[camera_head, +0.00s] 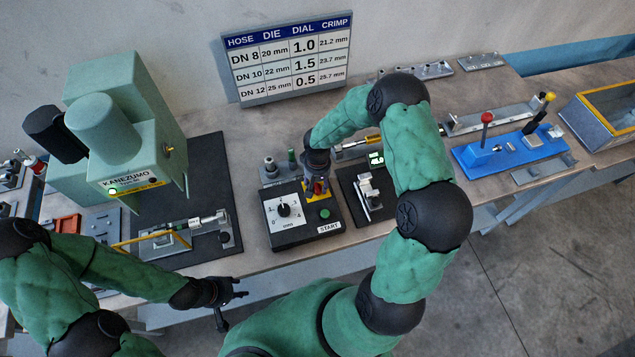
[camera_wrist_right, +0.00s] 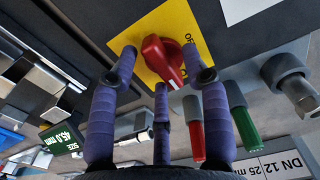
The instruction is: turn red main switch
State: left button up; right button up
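The red main switch (camera_wrist_right: 164,61) is a rotary knob on a yellow plate (camera_wrist_right: 201,22), on the black control box (camera_head: 283,239). In the right wrist view the knob sits slantwise on its plate. Actual contact cannot be told. My left gripper (camera_head: 232,306) is open and empty in front of the bench edge.
The box also carries a white dial (camera_head: 284,209) and a green START button (camera_head: 325,214). A green press (camera_head: 125,130) stands left. A size display (camera_wrist_right: 62,138) and fixture are beside the box. Red (camera_wrist_right: 197,141) and green (camera_wrist_right: 247,129) handled pieces stand behind it.

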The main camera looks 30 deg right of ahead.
grip_shut()
jog(key=shift+n, duration=0.3)
jog(key=n+b, duration=0.1)
jog(key=n, duration=0.1)
jog(key=shift+w+n, duration=0.15)
jog(key=shift+n, duration=0.25)
jog(key=n+b, duration=0.1)
jog(key=n, duration=0.2)
jog(key=shift+w+n, duration=0.1)
jog(key=shift+n, duration=0.2)
jog(key=n, duration=0.5)
jog(key=shift+w, duration=0.1)
jog(key=n, duration=0.5)
jog(key=shift+a+n+p, duration=0.15)
jog(key=shift+n+p, duration=0.2)
jog(key=shift+n, duration=0.05)
